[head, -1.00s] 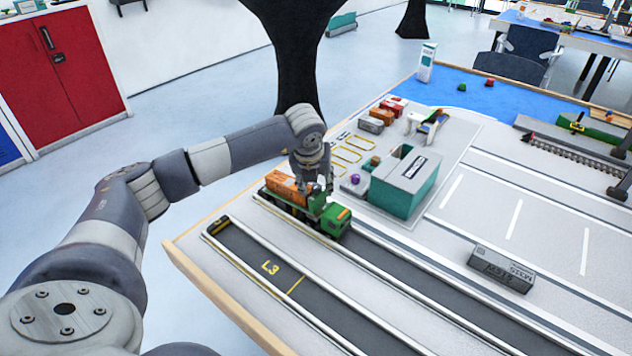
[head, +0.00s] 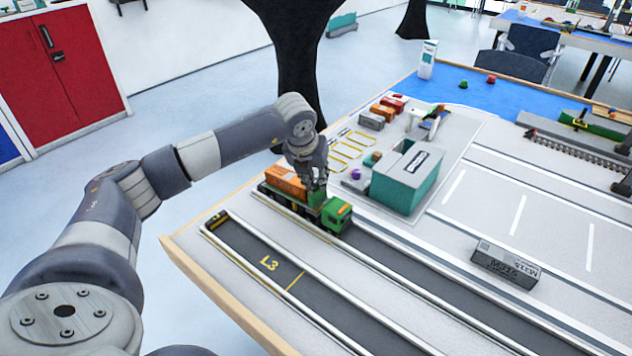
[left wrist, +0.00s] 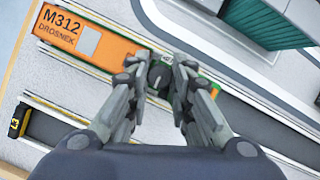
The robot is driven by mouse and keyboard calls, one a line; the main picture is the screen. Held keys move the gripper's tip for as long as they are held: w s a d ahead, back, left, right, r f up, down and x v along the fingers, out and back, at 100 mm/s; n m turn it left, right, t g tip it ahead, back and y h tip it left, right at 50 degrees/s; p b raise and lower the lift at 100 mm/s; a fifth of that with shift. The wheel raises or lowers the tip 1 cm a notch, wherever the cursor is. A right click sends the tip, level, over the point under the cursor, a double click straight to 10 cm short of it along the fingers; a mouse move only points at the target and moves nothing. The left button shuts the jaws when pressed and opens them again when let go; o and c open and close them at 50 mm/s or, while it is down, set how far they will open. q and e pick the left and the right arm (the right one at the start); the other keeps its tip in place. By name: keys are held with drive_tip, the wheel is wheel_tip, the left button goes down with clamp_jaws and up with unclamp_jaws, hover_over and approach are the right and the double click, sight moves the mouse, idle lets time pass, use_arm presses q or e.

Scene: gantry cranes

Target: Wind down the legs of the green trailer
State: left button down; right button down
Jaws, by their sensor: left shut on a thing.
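The green truck and trailer (head: 335,214) stands in a lane on the table, with an orange container (head: 288,181) on its bed. In the left wrist view the container (left wrist: 88,37) reads M312 DROSNEK. My left gripper (head: 314,188) is over the front end of the container, just behind the green cab. In the left wrist view its fingers (left wrist: 160,76) are shut on a small dark round part, perhaps a leg crank, at the trailer's side. The trailer's legs are hidden by the fingers and the container. My right gripper is not in view.
A teal and grey building (head: 404,178) stands close to the right of the truck. A grey container (head: 505,264) lies at the right. Small containers (head: 383,110) stand at the back. Lane L3 (head: 262,262) in front is empty.

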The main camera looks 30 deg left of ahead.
use_arm(q)
drive_tip(key=c, duration=1.4)
unclamp_jaws()
drive_tip(key=v, duration=1.2)
drive_tip(key=shift+w+r, duration=0.15)
